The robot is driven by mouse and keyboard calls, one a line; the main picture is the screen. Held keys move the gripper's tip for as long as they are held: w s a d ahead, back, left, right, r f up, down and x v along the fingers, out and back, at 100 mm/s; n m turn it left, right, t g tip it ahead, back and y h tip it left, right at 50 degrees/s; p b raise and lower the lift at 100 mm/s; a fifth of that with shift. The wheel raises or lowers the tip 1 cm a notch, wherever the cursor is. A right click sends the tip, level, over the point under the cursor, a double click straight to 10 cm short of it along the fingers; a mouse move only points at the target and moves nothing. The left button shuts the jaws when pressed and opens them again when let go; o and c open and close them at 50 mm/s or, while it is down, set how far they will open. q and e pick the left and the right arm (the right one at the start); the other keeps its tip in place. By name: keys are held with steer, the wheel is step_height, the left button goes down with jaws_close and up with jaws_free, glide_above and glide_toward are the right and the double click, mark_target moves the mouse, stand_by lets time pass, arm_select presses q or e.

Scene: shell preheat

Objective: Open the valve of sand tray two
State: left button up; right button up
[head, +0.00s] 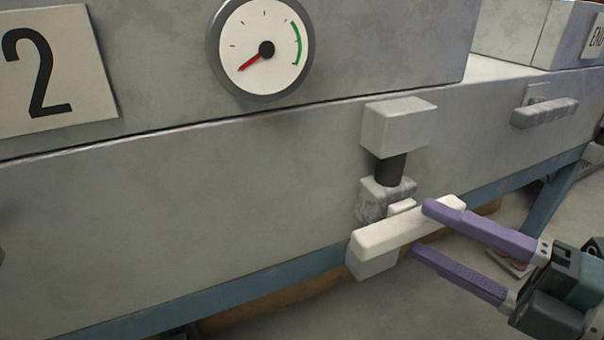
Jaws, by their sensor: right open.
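The valve sits on the front of the grey tray marked with a 2 plate (40,72). It has a pale block (398,125) on top, a dark stem and a worn metal body (380,200). Its white lever handle (385,235) lies crosswise, slanting from lower left to upper right. My right gripper (422,230) is open, with purple fingers coming in from the right. The upper finger overlaps the handle's right end and the lower one is just below it. I cannot tell whether they touch. My left gripper is not in view.
A round gauge (262,48) above shows a red needle pointing lower left, away from the green arc at right. A grey handle bar (545,113) sticks out farther right. A blue frame rail (250,290) runs below the tray, above the floor.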

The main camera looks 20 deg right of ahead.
steer(key=b+x, duration=0.2)
steer(key=x, duration=0.4)
steer(key=shift+w, duration=0.25)
steer(key=shift+a, duration=0.15)
steer(key=c, duration=0.7)
jaws_close()
